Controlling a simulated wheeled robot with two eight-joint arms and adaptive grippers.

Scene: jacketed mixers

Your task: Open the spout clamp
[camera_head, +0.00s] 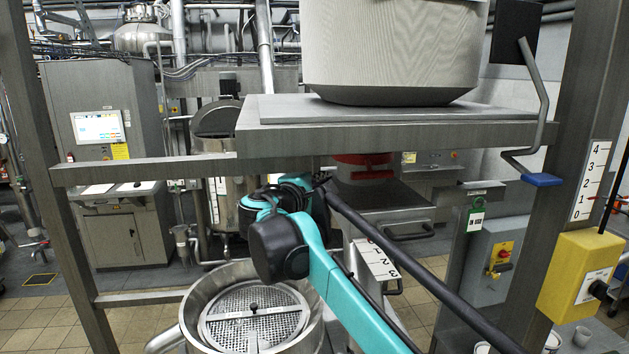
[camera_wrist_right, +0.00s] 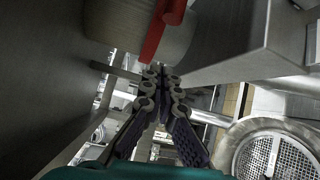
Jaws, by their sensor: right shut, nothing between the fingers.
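A red part under the raised platform, which looks like the spout clamp (camera_head: 363,158), shows in the head view below the platform's underside. In the right wrist view a red lever (camera_wrist_right: 163,27) hangs down in front of a pale round body. My right gripper (camera_wrist_right: 161,70) is shut and empty, with its fingertips just below the lever's lower end in that picture. I cannot tell whether they touch it. In the head view my right arm reaches under the platform and its fingers are hard to make out. My left gripper is not in view.
A large pale bag (camera_head: 395,45) stands on the platform (camera_head: 400,138). A round vessel with a perforated grate (camera_head: 255,318) is below. A crank with a blue handle (camera_head: 542,180) and a yellow box (camera_head: 580,275) are at the right. Metal frame posts stand on both sides.

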